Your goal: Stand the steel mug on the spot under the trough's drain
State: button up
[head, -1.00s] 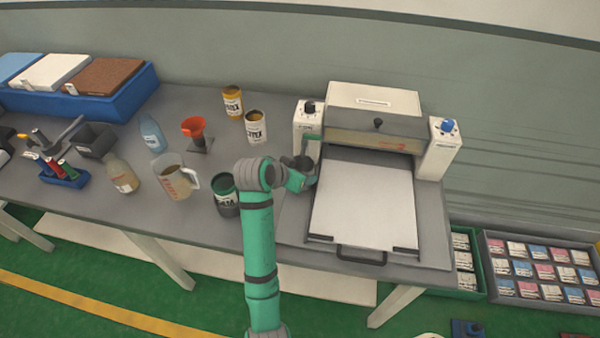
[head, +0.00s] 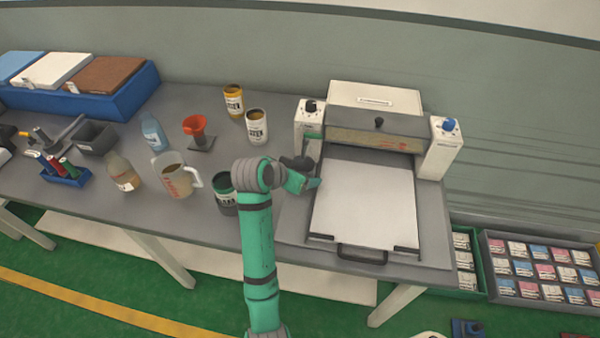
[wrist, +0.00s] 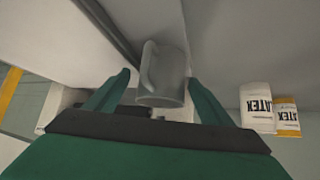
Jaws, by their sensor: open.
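The steel mug (wrist: 168,76) is plain grey and shows between the spread fingers of my gripper (wrist: 159,82) in the wrist view. Its handle is on the left side of the picture. My gripper is open, with a gap between the left finger and the mug's body. In the head view my gripper (head: 308,184) is low at the left side of the white-bedded machine, and the mug is mostly hidden behind it. A green part (head: 313,137) on the machine's left side, perhaps the trough's drain, is just behind the gripper. The spot itself cannot be made out.
The machine's white bed (head: 362,205) is right of my gripper. A dark green tin (head: 225,196), a measuring jug (head: 175,178) and a white latex tin (head: 257,128) stand to the left.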

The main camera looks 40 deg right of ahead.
jog(key=v, duration=0.9)
jog(key=shift+a, duration=0.2)
jog(key=shift+w, duration=0.2)
